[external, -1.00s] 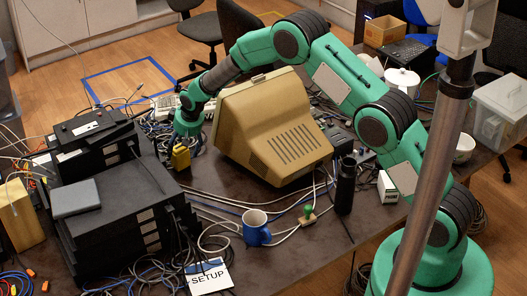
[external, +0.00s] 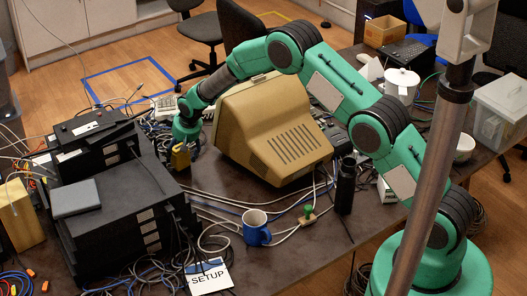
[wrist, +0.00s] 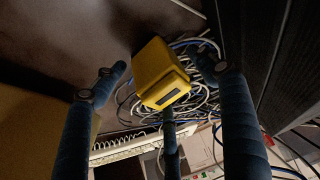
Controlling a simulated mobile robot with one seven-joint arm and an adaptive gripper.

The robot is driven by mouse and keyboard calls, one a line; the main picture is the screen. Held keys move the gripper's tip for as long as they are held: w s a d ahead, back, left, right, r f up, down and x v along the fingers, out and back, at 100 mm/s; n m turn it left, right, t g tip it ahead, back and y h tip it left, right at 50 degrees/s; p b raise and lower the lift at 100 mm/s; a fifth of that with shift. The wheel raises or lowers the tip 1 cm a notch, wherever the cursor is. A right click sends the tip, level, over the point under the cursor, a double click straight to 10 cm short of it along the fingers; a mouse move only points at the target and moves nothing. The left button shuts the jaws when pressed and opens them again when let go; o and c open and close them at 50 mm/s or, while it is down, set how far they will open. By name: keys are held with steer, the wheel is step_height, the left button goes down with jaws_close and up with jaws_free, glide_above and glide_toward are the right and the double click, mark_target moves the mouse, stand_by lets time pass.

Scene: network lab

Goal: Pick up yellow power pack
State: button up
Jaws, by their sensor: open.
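The yellow power pack (external: 180,158) sits on the dark table between the black equipment stack and the beige monitor. In the external view my gripper (external: 183,146) is right above and around its top, partly hiding it. In the wrist view the yellow power pack (wrist: 160,72) lies between the fingers of my gripper (wrist: 170,76), two at the sides and one below. The fingers are spread and gaps show at both sides. The lower finger's tip is close against the pack's lower edge in the picture; I cannot tell whether they touch.
A black equipment stack (external: 120,215) stands close to the left of the pack. A beige monitor (external: 275,130) stands close to the right. Loose cables (wrist: 200,100) lie near the pack. A blue mug (external: 256,232) and a black bottle (external: 346,185) stand nearer the front.

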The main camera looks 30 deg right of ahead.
steer(key=shift+x, duration=1.25)
steer(key=shift+c, duration=0.2)
steer(key=c, duration=1.8)
